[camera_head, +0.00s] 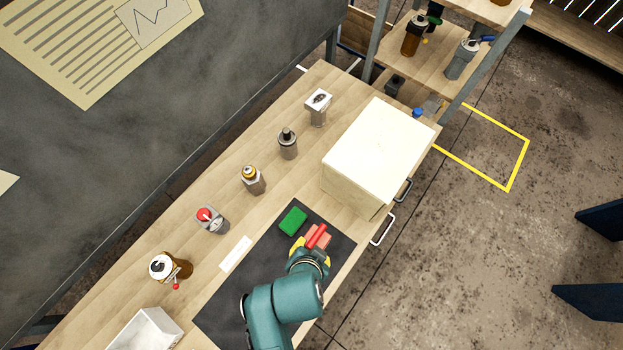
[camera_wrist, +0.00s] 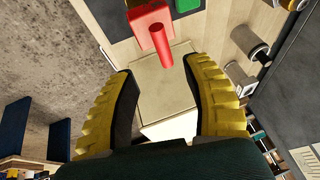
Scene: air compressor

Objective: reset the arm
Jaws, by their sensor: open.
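My gripper (camera_head: 312,250) is at the end of my teal arm, above the right part of the black mat (camera_head: 232,310) on the workbench. In the wrist view its two yellow fingers (camera_wrist: 158,68) are spread apart, with nothing held between them. A red block with a bright red cylinder (camera_head: 320,236) lies just beyond the fingers. It also shows in the wrist view (camera_wrist: 149,19), ahead of the fingertips. My arm hides part of the mat, and the gap between the block and the fingers is hard to judge.
A green block (camera_head: 292,221) lies on the mat. A large pale box (camera_head: 375,150) stands beyond it. Several bottles and cans, such as a grey one (camera_head: 287,145), line the bench's wall side. A white bin (camera_head: 148,330) stands at lower left, and a shelf (camera_head: 440,68) at upper right.

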